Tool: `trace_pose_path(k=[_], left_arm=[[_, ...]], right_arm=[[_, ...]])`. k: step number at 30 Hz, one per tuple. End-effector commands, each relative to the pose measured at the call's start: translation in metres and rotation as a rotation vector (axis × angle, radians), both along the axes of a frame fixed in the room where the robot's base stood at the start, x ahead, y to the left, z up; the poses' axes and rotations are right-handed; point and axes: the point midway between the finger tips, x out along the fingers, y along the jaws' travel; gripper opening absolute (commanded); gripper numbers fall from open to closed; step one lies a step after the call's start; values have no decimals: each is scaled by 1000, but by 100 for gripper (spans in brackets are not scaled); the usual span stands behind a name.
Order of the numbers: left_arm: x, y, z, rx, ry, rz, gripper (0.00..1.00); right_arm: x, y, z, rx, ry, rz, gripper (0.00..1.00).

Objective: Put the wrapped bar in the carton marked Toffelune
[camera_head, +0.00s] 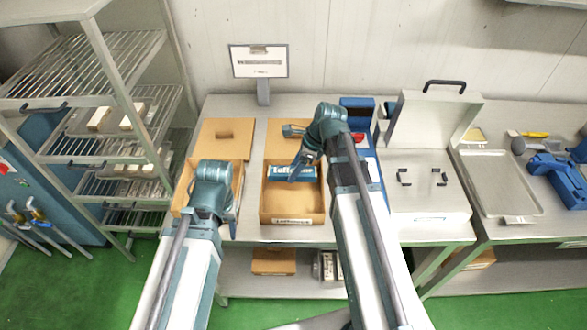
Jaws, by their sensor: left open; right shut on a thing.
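A blue wrapped bar (279,173) with white lettering, partly covered by my gripper, lies crosswise at the back part of an open brown carton (292,207). The lettering seems to begin "Toffel". My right gripper (299,172) is shut on the bar. I cannot tell whether the bar touches the carton floor. My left gripper (231,219) is open and empty, at the front right of another brown carton (183,193), which my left arm mostly hides.
Brown lids (226,139) lie behind the cartons. A sign (259,62) stands at the back. A grey machine with a raised lid (430,119) and a metal tray (496,183) are at right. A wire rack (103,115) stands at left.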

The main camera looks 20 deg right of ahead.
Motion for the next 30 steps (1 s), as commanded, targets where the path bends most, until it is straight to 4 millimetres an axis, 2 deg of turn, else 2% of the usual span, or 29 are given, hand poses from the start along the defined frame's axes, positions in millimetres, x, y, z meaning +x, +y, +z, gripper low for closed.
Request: trace_pose_path(k=[11,30], left_arm=[[0,0,-13,0,0,1,46],[0,0,-81,0,0,1,46]], right_arm=[[-1,1,-13,0,0,1,0],[-1,1,-81,0,0,1,0]])
